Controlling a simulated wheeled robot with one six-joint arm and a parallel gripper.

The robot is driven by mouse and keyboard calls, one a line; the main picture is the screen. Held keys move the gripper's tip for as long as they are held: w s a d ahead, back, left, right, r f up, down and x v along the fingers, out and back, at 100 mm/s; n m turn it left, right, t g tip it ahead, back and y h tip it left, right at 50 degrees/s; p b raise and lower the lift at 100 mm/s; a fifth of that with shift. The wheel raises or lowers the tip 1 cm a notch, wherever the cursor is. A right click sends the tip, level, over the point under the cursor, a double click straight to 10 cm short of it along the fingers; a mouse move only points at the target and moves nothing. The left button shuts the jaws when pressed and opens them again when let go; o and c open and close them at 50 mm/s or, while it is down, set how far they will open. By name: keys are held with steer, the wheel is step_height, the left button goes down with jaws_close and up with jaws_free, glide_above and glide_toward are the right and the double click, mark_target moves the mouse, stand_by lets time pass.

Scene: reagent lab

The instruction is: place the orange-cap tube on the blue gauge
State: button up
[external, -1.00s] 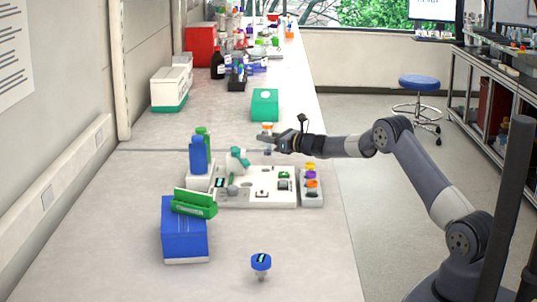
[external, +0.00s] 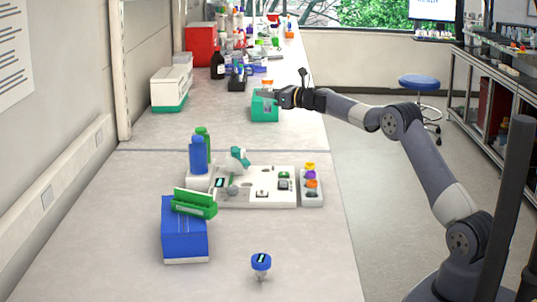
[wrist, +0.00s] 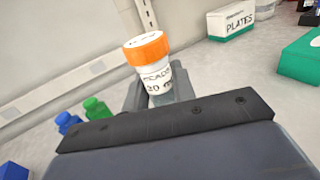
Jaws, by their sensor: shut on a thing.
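My gripper (external: 273,95) is shut on the orange-cap tube (wrist: 155,75), which has a white body with a printed label and stands roughly upright between the fingers. In the external view its small orange cap (external: 267,82) shows above the gripper, in front of the green box on the back bench. The blue gauge (external: 261,262), a round blue head with a dark display on a short stem, stands alone at the front of the bench, far from my gripper. The gauge does not show in the wrist view.
A white station (external: 255,200) and a small rack (external: 312,201) with orange and purple caps stand mid-bench. Blue and green bottles (external: 198,155) and a blue box (external: 184,235) are at left. The green box (external: 264,115) is beside my gripper. The front right bench is clear.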

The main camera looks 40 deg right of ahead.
mark_target(270, 82)
steer(key=r, duration=0.2)
steer(key=a+r, duration=0.1)
steer(key=r, duration=0.1)
steer(key=s+a+n+g+y, duration=0.25)
steer(key=s+a, duration=0.25)
steer(key=a, duration=0.5)
steer(key=s+a+n+g+y, duration=0.2)
steer(key=s+a+n+y, duration=0.3)
steer(key=a, duration=0.6)
steer(key=s+a+g+y, duration=0.25)
steer(key=s+a, duration=0.35)
steer(key=a, duration=0.4)
steer(key=s+a+n+g+y, duration=0.1)
steer(key=s+a+n+g, duration=0.6)
steer(key=s, duration=1)
steer(key=s+a+n+g+y, duration=0.15)
steer(key=s+a+g, duration=0.45)
steer(key=s+a, duration=0.8)
steer(key=s+d+f, duration=0.1)
steer(key=f, duration=0.4)
steer(key=d+f, duration=0.1)
steer(key=f, duration=0.4)
steer(key=s+d+f, duration=0.1)
steer(key=f, duration=0.4)
steer(key=shift+s+d+f, duration=0.1)
steer(key=shift+s+d, duration=0.05)
steer(key=shift+s, duration=0.15)
steer(key=shift+f, duration=0.2)
